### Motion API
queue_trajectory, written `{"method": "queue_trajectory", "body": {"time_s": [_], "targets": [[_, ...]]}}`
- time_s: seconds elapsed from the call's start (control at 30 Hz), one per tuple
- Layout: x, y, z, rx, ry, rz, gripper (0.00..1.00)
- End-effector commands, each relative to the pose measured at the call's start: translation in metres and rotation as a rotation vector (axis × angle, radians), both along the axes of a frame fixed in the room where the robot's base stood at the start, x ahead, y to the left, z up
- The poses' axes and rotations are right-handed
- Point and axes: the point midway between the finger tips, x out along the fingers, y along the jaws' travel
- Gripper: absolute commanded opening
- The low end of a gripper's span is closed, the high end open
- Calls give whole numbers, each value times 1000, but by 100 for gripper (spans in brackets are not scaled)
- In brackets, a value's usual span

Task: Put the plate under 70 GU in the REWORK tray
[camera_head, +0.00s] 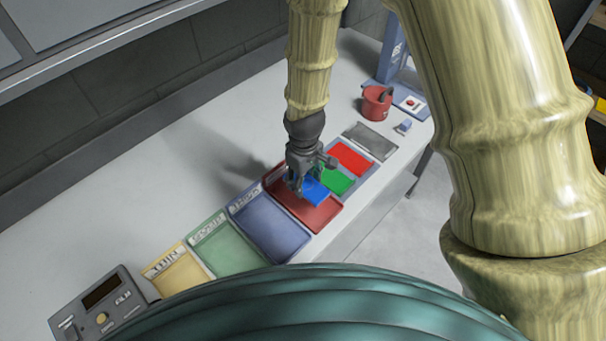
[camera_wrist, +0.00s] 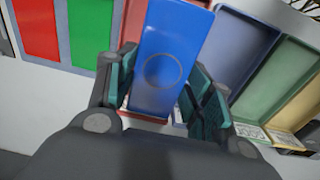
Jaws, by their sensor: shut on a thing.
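My gripper (camera_head: 299,180) is shut on a blue plate (camera_head: 315,190) and holds it over the red tray (camera_head: 310,214). In the wrist view the blue plate (camera_wrist: 168,42) stands between the two teal-padded fingers (camera_wrist: 158,88), with a thin circle on its face. The green plate (camera_head: 338,181) and red plate (camera_head: 351,157) lie beside the red tray. To the left are a blue tray (camera_head: 270,228), a green tray (camera_head: 226,249) and a yellow tray (camera_head: 183,274). Their labels are too small to read surely. No gloss reading is visible.
A grey meter box (camera_head: 101,309) with a dark display stands at the front left. A grey pad (camera_head: 370,141), a red container with a dark handle (camera_head: 376,103) and a blue stand (camera_head: 391,55) are at the right end. The bench behind the trays is clear.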

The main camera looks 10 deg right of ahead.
Motion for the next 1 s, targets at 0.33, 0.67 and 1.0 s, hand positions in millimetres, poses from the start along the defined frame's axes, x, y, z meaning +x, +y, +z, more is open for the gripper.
{"method": "queue_trajectory", "body": {"time_s": [0.33, 0.67, 1.0], "targets": [[9, 0, -45, 1, 6, -1, 23], [10, -1, -74, 1, 8, -4, 23], [11, -1, -79, 1, 8, -3, 23]]}}
